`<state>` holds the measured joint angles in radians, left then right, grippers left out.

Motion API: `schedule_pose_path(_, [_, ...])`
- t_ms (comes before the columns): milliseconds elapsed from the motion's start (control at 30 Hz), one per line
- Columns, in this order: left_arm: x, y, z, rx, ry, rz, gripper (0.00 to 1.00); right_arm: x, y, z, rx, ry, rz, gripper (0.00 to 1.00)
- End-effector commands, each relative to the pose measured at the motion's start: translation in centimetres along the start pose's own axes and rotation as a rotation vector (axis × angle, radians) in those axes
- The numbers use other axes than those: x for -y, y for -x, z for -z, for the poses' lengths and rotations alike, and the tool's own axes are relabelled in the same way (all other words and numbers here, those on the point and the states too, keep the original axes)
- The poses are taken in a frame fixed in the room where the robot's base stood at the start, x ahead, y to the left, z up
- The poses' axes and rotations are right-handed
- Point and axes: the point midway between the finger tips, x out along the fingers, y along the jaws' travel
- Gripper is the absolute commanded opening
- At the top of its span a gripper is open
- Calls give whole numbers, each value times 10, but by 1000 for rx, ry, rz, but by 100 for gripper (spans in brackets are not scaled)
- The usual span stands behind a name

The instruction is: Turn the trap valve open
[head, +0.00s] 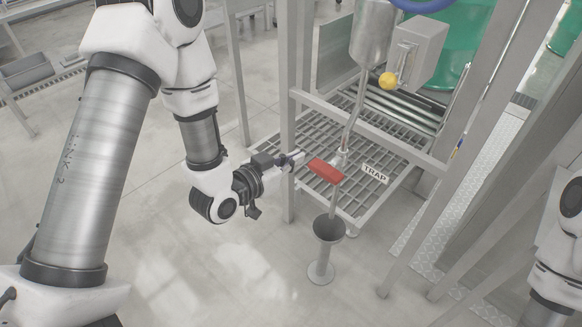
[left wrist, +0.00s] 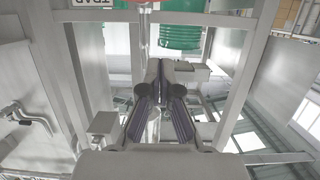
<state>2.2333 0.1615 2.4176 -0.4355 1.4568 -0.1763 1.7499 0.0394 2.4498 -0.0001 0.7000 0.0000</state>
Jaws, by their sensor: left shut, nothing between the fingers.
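The trap valve's red handle (head: 325,171) sits on a thin vertical pipe beside a white TRAP label (head: 375,174), angled down to the right. My left gripper (head: 300,158) is shut and empty, its fingertips just left of the handle's left end. I cannot tell whether they touch it. In the left wrist view the shut fingers (left wrist: 166,68) point up the picture. A sliver of red handle (left wrist: 136,2) and part of the TRAP label (left wrist: 92,3) show at that view's top edge. My right gripper is out of view.
A funnel-topped drain stand (head: 328,229) is below the pipe. Grey frame posts (head: 289,120) and a grating (head: 270,150) stand close around the valve. A grey box with a yellow knob (head: 387,81) is above. Open floor lies in front.

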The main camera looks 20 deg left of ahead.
Motion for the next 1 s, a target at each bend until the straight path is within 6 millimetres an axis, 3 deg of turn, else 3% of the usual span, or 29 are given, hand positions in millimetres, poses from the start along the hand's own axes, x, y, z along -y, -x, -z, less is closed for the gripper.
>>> schedule_pose_path(300, [-1, -70, 0, 1, -2, -2, 0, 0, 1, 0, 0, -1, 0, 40])
schedule_pose_path(400, [-1, -72, -24, 7, 3, 0, 0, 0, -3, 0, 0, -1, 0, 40])
schedule_pose_path(533, [0, -75, -36, 4, 2, 0, 0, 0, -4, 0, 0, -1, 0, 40])
schedule_pose_path(1000, [0, -76, -40, 3, 5, -1, 0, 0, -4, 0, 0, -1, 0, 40])
